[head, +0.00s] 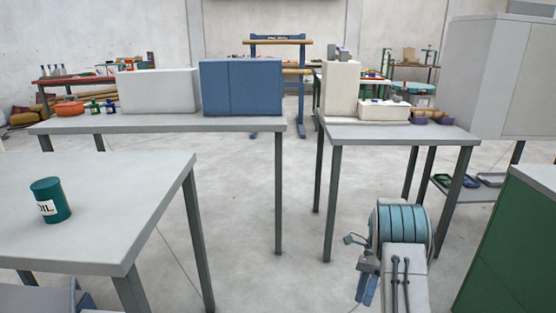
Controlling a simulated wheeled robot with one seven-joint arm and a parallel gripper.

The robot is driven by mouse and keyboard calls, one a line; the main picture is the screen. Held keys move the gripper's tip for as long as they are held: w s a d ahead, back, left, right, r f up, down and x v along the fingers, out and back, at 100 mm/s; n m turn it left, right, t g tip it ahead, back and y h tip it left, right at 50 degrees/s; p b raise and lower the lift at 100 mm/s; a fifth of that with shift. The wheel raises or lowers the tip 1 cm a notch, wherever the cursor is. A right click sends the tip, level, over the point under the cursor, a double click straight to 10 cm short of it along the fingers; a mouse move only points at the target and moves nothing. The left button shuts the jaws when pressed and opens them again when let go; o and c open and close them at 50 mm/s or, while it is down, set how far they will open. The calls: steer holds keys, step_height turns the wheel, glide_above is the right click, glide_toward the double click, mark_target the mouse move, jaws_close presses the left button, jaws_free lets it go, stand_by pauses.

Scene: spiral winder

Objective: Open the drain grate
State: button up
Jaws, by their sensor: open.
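No drain grate can be made out in the head view. My gripper (365,289) is low at the right of the picture, in front of my arm, with blue fingers pointing down over the bare floor. It is open, and I see nothing between its fingers.
A grey table (110,235) with a green oil can (50,201) stands at the near left. Two more tables stand behind, one with a white box (158,91) and a blue box (242,88). A green cabinet (512,245) is at the right. The concrete floor (245,220) between them is clear.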

steer(key=s+a+r+n+t+h+p, duration=0.1)
steer(key=s+a+r+n+t+p, duration=0.2)
steer(key=r, duration=0.6)
steer(key=s+a+r+n+h+p, duration=0.1)
steer(key=s+r+n+p, duration=0.3)
steer(key=r, duration=0.5)
steer(key=s+a+r+n+t+h+p, duration=0.15)
steer(key=r+p, duration=0.35)
steer(key=r, duration=0.5)
steer(key=s+a+r+n+t+p, duration=0.1)
steer(key=s+r+n+t+p, duration=0.2)
steer(key=s+r, duration=0.4)
steer(key=s+a+r+n+t+p, duration=0.2)
steer(key=s+r+n+t+p, duration=0.1)
steer(key=s+r+n+p, duration=0.3)
steer(key=shift+s+a+r+h+p, duration=0.3)
steer(key=shift+s+r+h+p, duration=0.2)
steer(key=shift+s+p, duration=0.5)
steer(key=shift+n+t, duration=0.25)
steer(key=shift+c, duration=0.5)
steer(key=shift+d, duration=0.15)
